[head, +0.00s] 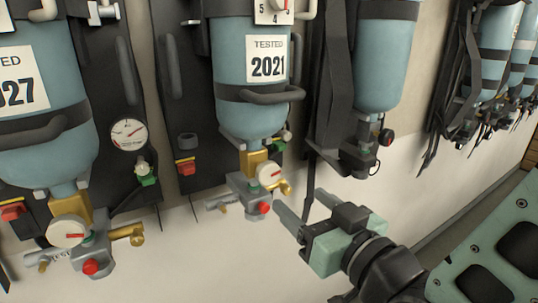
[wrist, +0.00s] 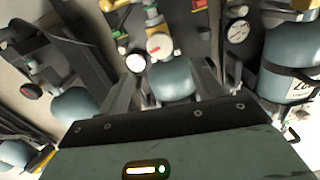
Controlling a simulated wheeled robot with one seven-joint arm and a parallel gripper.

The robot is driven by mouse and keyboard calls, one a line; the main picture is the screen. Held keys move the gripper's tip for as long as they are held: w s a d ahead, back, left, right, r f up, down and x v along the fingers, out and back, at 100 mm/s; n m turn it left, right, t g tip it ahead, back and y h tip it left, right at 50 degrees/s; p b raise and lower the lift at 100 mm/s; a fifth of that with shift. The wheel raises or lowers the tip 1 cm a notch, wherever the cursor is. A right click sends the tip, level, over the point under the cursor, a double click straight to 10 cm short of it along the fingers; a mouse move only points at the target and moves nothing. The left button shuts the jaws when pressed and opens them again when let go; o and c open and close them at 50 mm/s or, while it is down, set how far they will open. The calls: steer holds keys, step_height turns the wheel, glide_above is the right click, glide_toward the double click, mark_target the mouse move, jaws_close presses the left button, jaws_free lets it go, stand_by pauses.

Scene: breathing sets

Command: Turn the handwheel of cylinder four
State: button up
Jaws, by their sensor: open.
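The cylinder marked 2021 (head: 234,50) hangs upside down in the middle of the head view. A plate above it shows 5 and 4, cut off, so I cannot tell for sure which cylinder is four. Below it is a valve with a white round face with a red mark (head: 270,175), perhaps the handwheel, and a red knob (head: 265,208). My gripper (head: 298,199) is open and empty, just right of and below this valve, apart from it. In the wrist view a white round face (wrist: 160,45) and a blue cylinder (wrist: 172,82) show between the fingers (wrist: 168,72).
A cylinder marked 27 (head: 45,85) with a valve (head: 90,245) and a dial gauge (head: 128,133) hangs at the left. Another cylinder (head: 384,60) hangs right, with black straps. The pale wall below is bare.

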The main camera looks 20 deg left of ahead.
mark_target(271, 175)
steer(key=p+x, duration=0.5)
steer(key=x, duration=0.5)
steer(key=shift+w+a+r+p, duration=0.1)
steer(key=shift+w+a+p, duration=0.2)
steer(key=shift+p, duration=0.1)
steer(key=shift+w+a, duration=0.35)
steer(key=c, duration=1)
